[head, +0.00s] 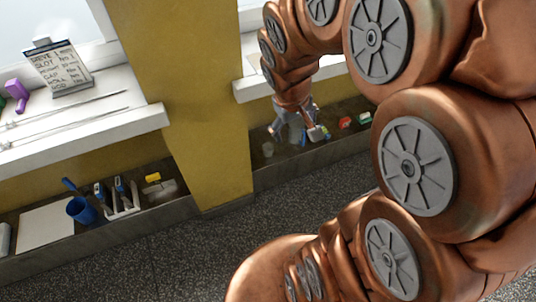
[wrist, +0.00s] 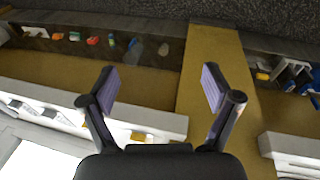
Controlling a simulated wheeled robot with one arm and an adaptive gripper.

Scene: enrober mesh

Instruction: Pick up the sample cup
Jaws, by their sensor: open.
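A small pale, cloudy cup (head: 268,149), which looks like the sample cup, stands on the low dark ledge right of the yellow pillar. In the wrist view a small pale shape (wrist: 164,49), likely the same cup, lies beyond the gap between the fingers. My gripper (head: 297,134) is open over the ledge, right of the cup in the head view. In the wrist view my gripper (wrist: 160,82) has its fingers wide apart with nothing between the pads. In the head view the fingers partly hide things behind them.
The ledge also holds a blue bottle-like item (wrist: 135,45), a red item (head: 345,122) and a green-and-white item (head: 364,118). The yellow pillar (head: 188,95) stands left of the cup. A white sill (head: 245,90) juts out above. The left ledge holds a blue cup (head: 82,209).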

